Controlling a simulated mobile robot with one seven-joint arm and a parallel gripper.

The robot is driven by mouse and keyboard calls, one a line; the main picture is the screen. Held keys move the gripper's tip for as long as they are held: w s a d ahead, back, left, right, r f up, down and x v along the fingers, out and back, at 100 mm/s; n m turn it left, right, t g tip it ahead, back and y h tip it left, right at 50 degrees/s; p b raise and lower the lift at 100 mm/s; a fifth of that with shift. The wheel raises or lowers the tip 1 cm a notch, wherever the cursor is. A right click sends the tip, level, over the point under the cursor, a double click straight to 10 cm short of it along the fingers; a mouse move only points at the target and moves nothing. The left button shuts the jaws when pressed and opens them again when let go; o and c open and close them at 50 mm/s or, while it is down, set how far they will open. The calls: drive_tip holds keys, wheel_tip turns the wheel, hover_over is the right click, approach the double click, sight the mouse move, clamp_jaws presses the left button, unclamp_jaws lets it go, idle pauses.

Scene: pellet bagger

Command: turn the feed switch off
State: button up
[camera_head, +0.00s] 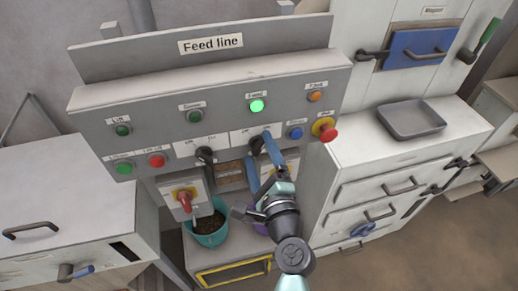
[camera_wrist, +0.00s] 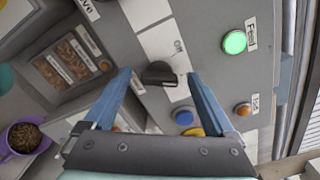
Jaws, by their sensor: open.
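In the head view the knob (camera_head: 256,144) is partly hidden by my gripper. My gripper (camera_wrist: 160,75) is open, with one blue finger on each side of the knob and gaps visible. I cannot tell how deep the fingertips reach around it. In the head view my gripper (camera_head: 262,153) is at the panel's lower edge. The green Feed lamp (camera_wrist: 235,42) is lit, also in the head view (camera_head: 257,106).
A second dark knob (camera_head: 205,154) is left of the feed switch. A blue button (camera_head: 296,132) and a red mushroom button on yellow (camera_head: 325,130) are close on the right. A red-handled switch (camera_head: 184,199) and a teal pellet bucket (camera_head: 208,232) are below left.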

drive_tip(key=shift+w+a, duration=0.1)
drive_tip(key=shift+w, duration=0.15)
drive_tip(key=c, duration=1.4)
